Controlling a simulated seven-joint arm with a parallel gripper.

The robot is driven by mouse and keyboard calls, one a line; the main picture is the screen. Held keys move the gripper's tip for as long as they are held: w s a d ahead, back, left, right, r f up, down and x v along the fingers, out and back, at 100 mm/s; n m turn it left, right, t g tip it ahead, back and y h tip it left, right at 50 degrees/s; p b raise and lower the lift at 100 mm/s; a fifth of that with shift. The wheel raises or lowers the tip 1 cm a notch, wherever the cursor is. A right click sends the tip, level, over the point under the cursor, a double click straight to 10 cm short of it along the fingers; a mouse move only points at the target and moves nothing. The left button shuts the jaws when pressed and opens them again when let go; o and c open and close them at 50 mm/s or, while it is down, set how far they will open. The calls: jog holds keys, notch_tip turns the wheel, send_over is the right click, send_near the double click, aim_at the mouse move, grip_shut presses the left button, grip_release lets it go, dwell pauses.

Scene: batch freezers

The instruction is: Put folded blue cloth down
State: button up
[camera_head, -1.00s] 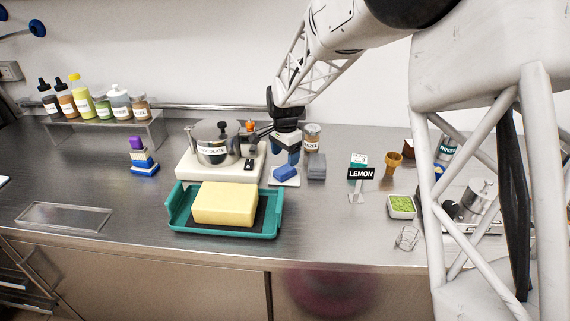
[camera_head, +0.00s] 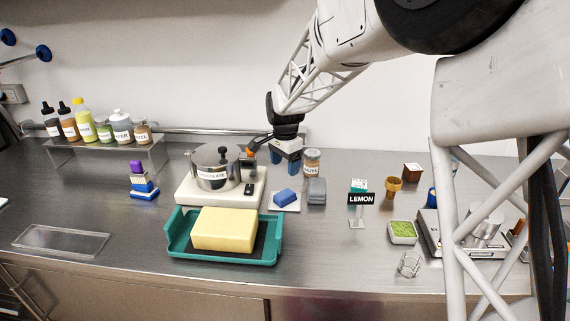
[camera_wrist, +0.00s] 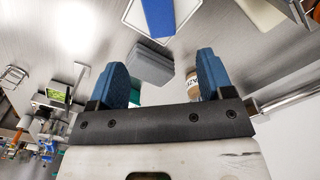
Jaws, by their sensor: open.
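The folded blue cloth (camera_head: 285,196) lies on a small white mat (camera_head: 291,208) to the right of the white base under the steel pot. It also shows at the top of the wrist view (camera_wrist: 158,18). My gripper (camera_head: 286,166) is open and empty, above and behind the cloth in the head view and apart from it. In the wrist view both blue fingers (camera_wrist: 161,65) are spread with nothing held between them.
A grey block (camera_head: 317,191) stands right beside the mat, with a labelled jar (camera_head: 312,160) behind it. The steel pot (camera_head: 217,169) is to the left. A teal tray (camera_head: 181,247) with a yellow block is in front. A LEMON sign (camera_head: 361,199) stands to the right.

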dwell(0.4)
jog(key=s+d+r+n+t, duration=0.1)
jog(key=s+d+r+n, duration=0.1)
jog(key=s+d+r, duration=0.5)
jog(key=s+d+r+n, duration=0.2)
jog(key=s+d+r, duration=0.1)
jog(key=s+d, duration=0.75)
jog(key=s+d+f+n, duration=0.1)
jog(key=s+d, duration=0.3)
jog(key=s, duration=0.8)
jog(key=s+d+n+t, duration=0.1)
jog(key=s+d+n, duration=0.2)
jog(key=s, duration=1)
jog(key=shift+s+d+f+n+t, duration=0.25)
jog(key=shift+d+f+n+t, duration=0.1)
jog(key=shift+d+n, duration=0.1)
